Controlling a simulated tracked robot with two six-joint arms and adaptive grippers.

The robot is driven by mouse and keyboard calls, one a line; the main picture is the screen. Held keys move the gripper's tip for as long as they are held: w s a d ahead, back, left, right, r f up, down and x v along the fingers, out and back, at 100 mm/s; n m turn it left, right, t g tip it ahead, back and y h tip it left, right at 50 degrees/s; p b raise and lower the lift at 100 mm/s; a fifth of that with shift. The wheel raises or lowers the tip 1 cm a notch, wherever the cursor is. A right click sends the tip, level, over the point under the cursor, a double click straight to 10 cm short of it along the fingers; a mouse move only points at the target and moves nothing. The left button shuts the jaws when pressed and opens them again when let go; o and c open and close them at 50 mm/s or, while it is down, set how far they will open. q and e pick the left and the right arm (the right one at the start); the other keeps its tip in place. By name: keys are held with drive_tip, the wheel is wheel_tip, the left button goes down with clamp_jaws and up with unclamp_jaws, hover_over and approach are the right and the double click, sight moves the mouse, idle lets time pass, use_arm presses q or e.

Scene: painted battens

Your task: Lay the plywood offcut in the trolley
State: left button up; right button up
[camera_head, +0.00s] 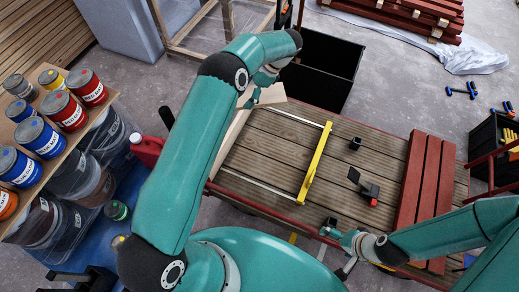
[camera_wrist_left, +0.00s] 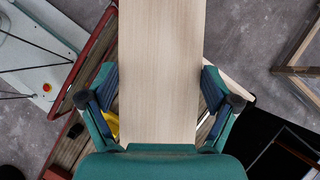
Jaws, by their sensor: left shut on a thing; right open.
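The plywood offcut (camera_head: 271,95) is a pale, flat board at the far left corner of the trolley (camera_head: 262,160), which has a slatted wooden deck and red frame. My left gripper (camera_head: 254,94) is shut on the offcut. In the left wrist view the offcut (camera_wrist_left: 161,65) runs straight up the picture between the two fingers (camera_wrist_left: 158,95). Part of it is hidden by my left arm in the head view. I cannot tell its height above the deck. My right gripper (camera_head: 337,250) is open and empty at the trolley's near edge.
A yellow-edged frame (camera_head: 316,165), small black and red items (camera_head: 369,188) and red battens (camera_head: 424,185) are on the deck. A black bin (camera_head: 325,68) stands behind; paint cans (camera_head: 42,137) stand left. Bare deck shows inside the frame.

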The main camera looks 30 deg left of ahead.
use_arm(q)
drive_tip(key=w+a+f+m+t+y+b, duration=0.1)
drive_tip(key=w+a+f+m+t+b, duration=0.1)
drive_tip(key=f+m, duration=0.15)
drive_tip(key=w+a+f+m+t+b, duration=0.1)
drive_tip(key=a+f+m+b, duration=0.15)
drive_tip(key=f, duration=0.25)
drive_tip(key=m+t+h+b, duration=0.65)
drive_tip(key=m+b, duration=0.45)
drive_tip(key=m, duration=0.7)
hover_over(258, 141)
drive_tip(key=s, duration=0.2)
wheel_tip(258, 141, down, 16)
drive_tip(key=shift+m+t+y, duration=0.25)
drive_tip(key=shift+m+t, duration=0.05)
drive_tip(key=shift+t, duration=0.15)
wheel_tip(258, 141, down, 20)
drive_tip(key=b, duration=1.5)
drive_tip(key=shift+r, duration=0.25)
use_arm(e)
wheel_tip(258, 141, down, 33)
use_arm(q)
drive_tip(key=o, duration=1.1)
